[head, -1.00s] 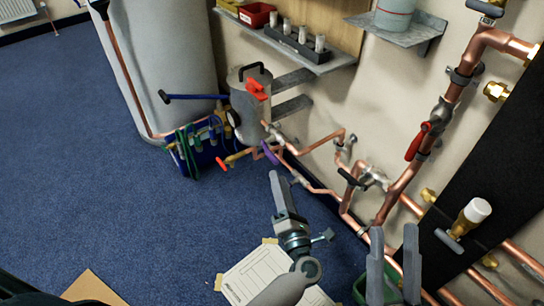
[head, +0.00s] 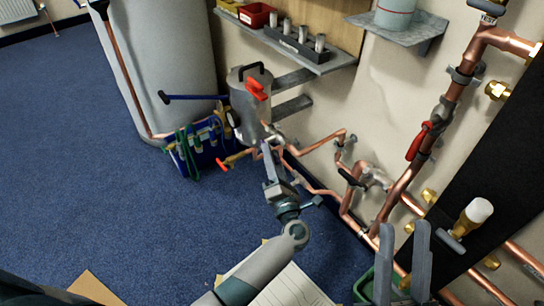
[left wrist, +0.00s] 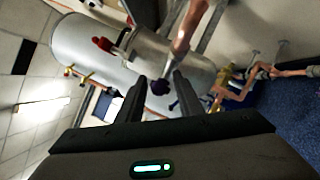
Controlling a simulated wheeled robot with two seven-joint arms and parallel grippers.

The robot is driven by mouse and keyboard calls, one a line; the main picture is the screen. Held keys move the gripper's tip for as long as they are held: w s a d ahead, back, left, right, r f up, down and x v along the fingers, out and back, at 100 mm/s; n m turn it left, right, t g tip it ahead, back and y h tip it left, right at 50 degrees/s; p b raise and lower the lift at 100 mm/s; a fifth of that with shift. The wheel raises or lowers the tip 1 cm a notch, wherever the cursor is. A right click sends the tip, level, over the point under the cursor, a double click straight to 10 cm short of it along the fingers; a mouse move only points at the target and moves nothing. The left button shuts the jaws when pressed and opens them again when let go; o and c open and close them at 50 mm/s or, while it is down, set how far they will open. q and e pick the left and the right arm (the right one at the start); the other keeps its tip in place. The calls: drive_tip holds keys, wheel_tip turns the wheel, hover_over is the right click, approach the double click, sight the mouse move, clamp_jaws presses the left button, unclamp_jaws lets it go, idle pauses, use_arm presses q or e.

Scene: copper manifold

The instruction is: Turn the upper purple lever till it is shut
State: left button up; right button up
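In the left wrist view a dark purple lever end (left wrist: 160,87) shows between the two fingers of my left gripper (left wrist: 160,88), with gaps at its sides. The fingers are apart. In the head view my left gripper (head: 267,151) reaches the copper pipes just below the grey canister (head: 250,115) and hides the purple lever there. I cannot tell from the head view whether it touches the lever. My right gripper (head: 404,230) is open and empty at the lower right, in front of the pipes.
A red-handled valve (head: 418,141) and a black-handled valve (head: 351,177) sit on the pipes to the right. A blue crate (head: 199,158) with hoses stands left of the canister. A shelf (head: 340,60) hangs above. The blue carpet at left is clear.

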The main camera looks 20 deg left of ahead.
use_arm(q)
clamp_jaws()
drive_tip(key=shift+f, duration=0.1)
